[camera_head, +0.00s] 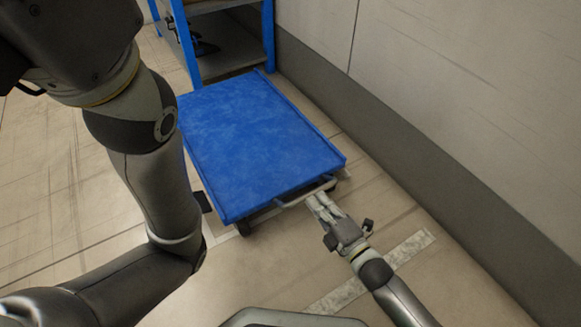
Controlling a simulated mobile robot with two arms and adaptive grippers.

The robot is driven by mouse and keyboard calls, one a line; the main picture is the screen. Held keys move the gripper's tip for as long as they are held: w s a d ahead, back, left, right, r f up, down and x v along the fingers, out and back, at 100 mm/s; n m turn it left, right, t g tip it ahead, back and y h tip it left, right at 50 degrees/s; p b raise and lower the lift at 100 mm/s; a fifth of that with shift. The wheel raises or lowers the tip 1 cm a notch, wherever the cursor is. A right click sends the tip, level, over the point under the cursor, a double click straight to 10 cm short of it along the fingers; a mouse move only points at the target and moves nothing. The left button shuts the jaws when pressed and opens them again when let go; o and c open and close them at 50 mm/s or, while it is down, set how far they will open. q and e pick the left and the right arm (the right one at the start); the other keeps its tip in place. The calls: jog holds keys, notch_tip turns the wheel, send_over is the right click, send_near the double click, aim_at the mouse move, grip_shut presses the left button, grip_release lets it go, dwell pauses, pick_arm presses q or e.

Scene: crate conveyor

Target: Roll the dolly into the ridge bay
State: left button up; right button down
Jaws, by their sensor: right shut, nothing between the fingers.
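The dolly (255,140) is a flat blue platform with a low rim, standing on the floor in the middle of the view. A pale bar handle (312,191) runs along its near edge. My right gripper (318,200) is shut and empty, with its fingertips right beside the handle; I cannot tell whether they touch it. My left arm fills the left side and overlaps the dolly's left edge in the picture; its gripper is not in view. The ridge bay cannot be made out for sure; pale floor markings show around the dolly.
A blue-framed shelf (187,45) stands at the dolly's far end, very close to it. A wall with a dark grey base (400,150) runs along the right. A pale floor strip (405,247) lies at the near right. Open floor (35,190) lies to the left.

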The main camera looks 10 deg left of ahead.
jog(key=x, duration=0.4)
jog(key=shift+a, duration=0.1)
jog(key=p+v, duration=0.2)
jog(key=v, duration=0.4)
jog(key=shift+s+d+p, duration=0.2)
jog(key=shift+d+p, duration=0.1)
jog(key=shift+p, duration=0.1)
dwell(2.0)
dwell(0.4)
